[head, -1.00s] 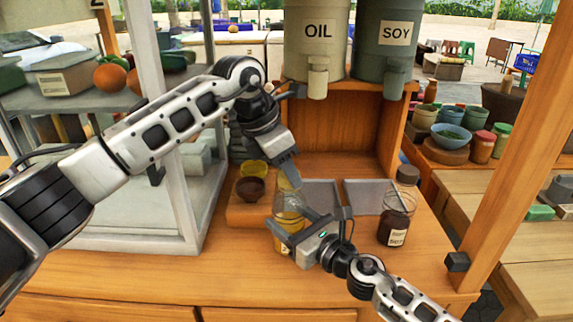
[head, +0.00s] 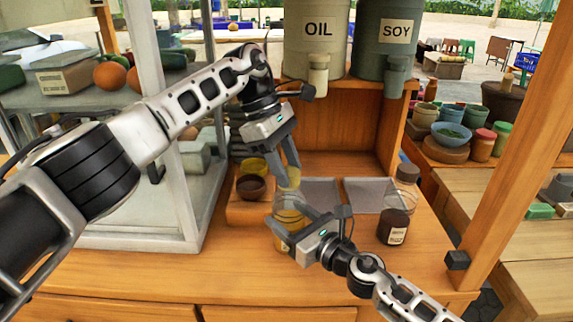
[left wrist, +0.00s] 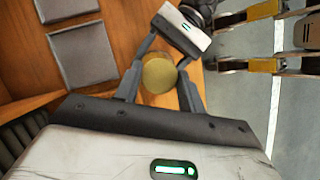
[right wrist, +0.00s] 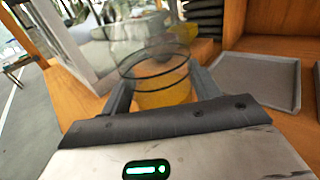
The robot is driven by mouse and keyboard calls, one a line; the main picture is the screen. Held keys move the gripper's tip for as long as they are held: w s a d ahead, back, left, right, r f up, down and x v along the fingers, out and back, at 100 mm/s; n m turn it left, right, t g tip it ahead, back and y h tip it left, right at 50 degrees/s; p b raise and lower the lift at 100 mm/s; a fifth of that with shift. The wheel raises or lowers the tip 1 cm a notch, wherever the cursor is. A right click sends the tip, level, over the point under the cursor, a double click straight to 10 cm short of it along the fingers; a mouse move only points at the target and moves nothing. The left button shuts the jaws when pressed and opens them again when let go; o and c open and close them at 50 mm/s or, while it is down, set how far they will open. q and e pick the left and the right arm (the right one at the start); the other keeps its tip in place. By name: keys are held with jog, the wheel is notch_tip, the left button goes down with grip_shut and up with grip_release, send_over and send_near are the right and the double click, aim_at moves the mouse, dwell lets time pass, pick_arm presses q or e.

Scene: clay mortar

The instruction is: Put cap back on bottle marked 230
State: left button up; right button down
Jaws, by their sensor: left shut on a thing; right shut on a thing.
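A clear glass bottle (head: 289,216) with yellow contents stands on the wooden counter. Its label is mostly hidden, so I cannot read a number. My right gripper (head: 288,222) is shut around the bottle's body; the right wrist view shows the bottle (right wrist: 163,85) between both fingers. My left gripper (head: 289,172) points down above the bottle, shut on a yellow cap (head: 290,178). The left wrist view shows the round top of the cap (left wrist: 159,76) between the fingers. The cap is over or at the bottle's mouth; I cannot tell whether they touch.
A dark-capped bottle of dark sauce (head: 396,215) stands to the right. A brown bowl (head: 250,187) and a yellow one (head: 254,167) sit to the left. Grey trays (head: 370,196) lie behind. The OIL dispenser (head: 316,50) and SOY dispenser (head: 392,50) stand above. Front counter is clear.

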pick_arm(q)
jog(key=o, duration=0.9)
jog(key=shift+r, duration=0.1)
jog(key=shift+r, duration=2.2)
